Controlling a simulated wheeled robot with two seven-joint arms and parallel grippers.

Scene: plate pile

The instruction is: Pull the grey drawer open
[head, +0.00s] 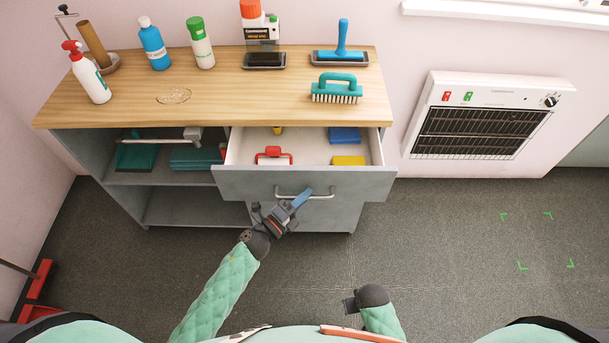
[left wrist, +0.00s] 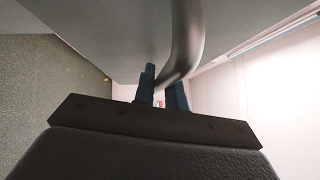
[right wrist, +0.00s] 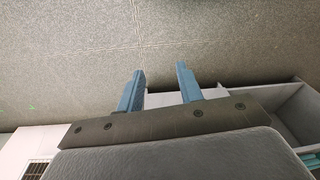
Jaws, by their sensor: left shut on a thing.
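The grey drawer (head: 240,184) is pulled out from under the cabinet's wooden top, and its inside shows. Its curved metal handle (head: 322,196) is on the front. My left gripper (head: 303,196) is at the handle in the head view, shut on it. In the left wrist view the handle (left wrist: 187,35) runs down between the dark fingers of my left gripper (left wrist: 162,90). My right gripper (right wrist: 159,80) is open and empty, its blue fingers apart over the floor. In the head view its fingers are mostly hidden.
A red-handled item (head: 273,154), a blue block (head: 344,135) and a yellow block (head: 348,160) lie in the drawer. Bottles and brushes stand on the wooden top (head: 220,95). Open shelves (head: 180,207) are left. A heater (head: 480,118) hangs right. The floor (head: 450,260) is clear.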

